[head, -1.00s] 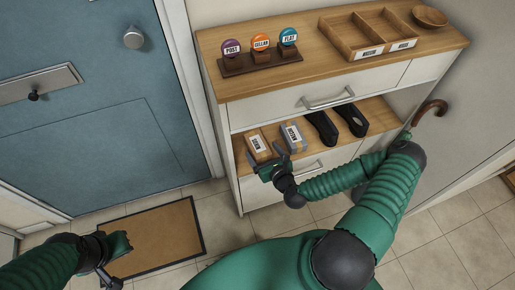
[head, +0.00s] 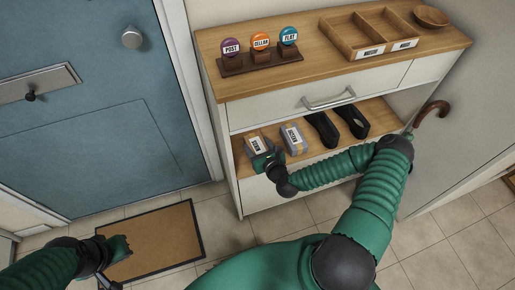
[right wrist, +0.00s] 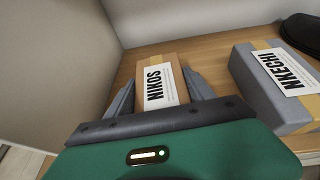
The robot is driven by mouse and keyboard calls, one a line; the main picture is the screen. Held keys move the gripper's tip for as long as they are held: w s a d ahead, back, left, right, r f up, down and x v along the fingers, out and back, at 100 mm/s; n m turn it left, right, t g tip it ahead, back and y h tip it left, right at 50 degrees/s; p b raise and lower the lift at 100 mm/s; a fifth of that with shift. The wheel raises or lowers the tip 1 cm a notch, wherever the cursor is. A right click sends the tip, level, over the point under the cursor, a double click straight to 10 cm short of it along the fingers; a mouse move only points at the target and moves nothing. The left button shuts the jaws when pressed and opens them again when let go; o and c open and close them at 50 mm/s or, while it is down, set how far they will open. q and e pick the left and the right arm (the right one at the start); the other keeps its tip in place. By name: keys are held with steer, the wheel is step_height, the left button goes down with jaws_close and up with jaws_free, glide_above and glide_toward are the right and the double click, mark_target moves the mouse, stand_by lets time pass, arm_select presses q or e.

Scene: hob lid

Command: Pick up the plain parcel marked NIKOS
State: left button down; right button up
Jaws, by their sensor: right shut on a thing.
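The plain brown parcel marked NIKOS (head: 252,137) lies at the left end of the open shelf. In the right wrist view the parcel (right wrist: 172,61) shows its white label, with NIKOS readable. My right gripper (head: 262,155) is at the parcel's near end, its two grey fingers (right wrist: 160,84) on either side, shut on it. The parcel still appears to rest on the shelf. The grey parcel marked NKECHI (head: 294,138), with a yellow band, lies just right of it; it also shows in the right wrist view (right wrist: 258,98). My left gripper (head: 115,262) is over the doormat's left edge; its jaws are unclear.
Black shoes (head: 337,125) stand right of the parcels on the wooden shelf (head: 378,108). A drawer with a handle (head: 328,98) is above. The cabinet top holds a sorting tray (head: 367,34), a bowl (head: 431,16) and three round labelled knobs (head: 260,42). An umbrella handle (head: 431,110) is at right.

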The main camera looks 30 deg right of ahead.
steer(key=c, duration=0.3)
steer(key=shift+c, duration=0.2)
